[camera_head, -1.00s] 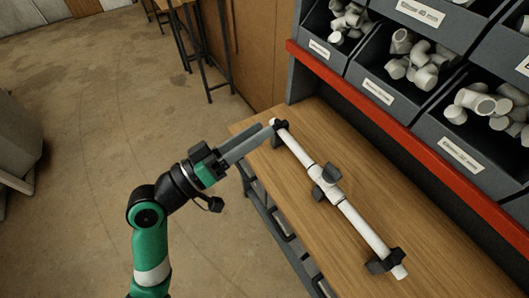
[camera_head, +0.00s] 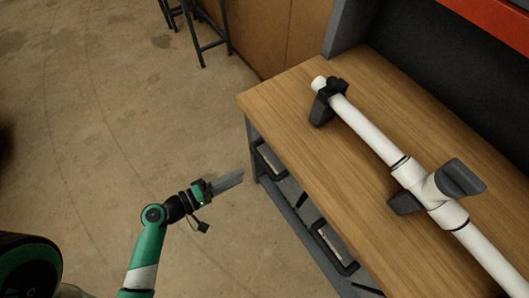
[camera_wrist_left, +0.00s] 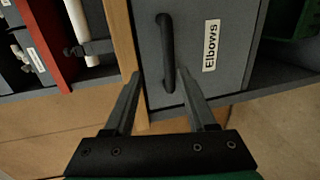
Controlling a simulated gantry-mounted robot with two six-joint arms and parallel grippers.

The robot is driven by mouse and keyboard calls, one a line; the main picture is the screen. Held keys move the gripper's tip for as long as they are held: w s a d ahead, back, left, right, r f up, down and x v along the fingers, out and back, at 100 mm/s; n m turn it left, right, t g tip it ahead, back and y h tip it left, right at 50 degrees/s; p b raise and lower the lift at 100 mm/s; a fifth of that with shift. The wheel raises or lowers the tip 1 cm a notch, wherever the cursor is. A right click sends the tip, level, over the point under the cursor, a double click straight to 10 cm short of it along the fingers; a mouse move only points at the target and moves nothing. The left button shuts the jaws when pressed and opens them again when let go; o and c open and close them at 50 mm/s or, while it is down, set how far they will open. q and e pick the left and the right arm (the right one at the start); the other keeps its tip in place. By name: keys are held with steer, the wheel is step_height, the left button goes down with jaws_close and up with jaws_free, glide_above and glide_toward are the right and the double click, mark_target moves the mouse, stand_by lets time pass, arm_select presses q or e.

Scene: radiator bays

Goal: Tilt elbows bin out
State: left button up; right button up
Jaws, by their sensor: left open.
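The elbows bin (camera_wrist_left: 190,65) is a grey front with a black bar handle (camera_wrist_left: 167,50) and a white "Elbows" label (camera_wrist_left: 211,46) in the left wrist view. It looks shut and upright under the wooden bench top. My left gripper (camera_wrist_left: 157,85) is open, its fingers pointing at the bin front on either side of the handle's line, with nothing held. In the head view my left gripper (camera_head: 240,177) is beside the bench, left of and below its top edge. Dark handles (camera_head: 268,160) show under the bench there, but their labels are unreadable. My right gripper is not in view.
The wooden bench top (camera_head: 290,105) carries a white pipe with a tee (camera_head: 425,185) held in black clamps (camera_head: 328,102). A black-legged stool (camera_head: 200,30) stands behind on the floor. The concrete floor (camera_head: 130,120) left of the bench is clear.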

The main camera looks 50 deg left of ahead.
mark_target(264, 162)
arm_select(q)
steer(key=shift+y, duration=0.3)
steer(key=b+x, duration=0.1)
steer(key=x, duration=0.3)
steer(key=f+b+x, duration=0.1)
steer(key=x, duration=0.2)
steer(key=b+x, duration=0.2)
steer(key=x, duration=0.2)
steer(key=shift+w+a+f, duration=0.2)
steer(key=shift+a+f, duration=0.05)
steer(key=shift+a, duration=0.1)
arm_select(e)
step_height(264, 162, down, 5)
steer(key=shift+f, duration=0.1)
arm_select(q)
steer(key=shift+c, duration=0.2)
jaws_close()
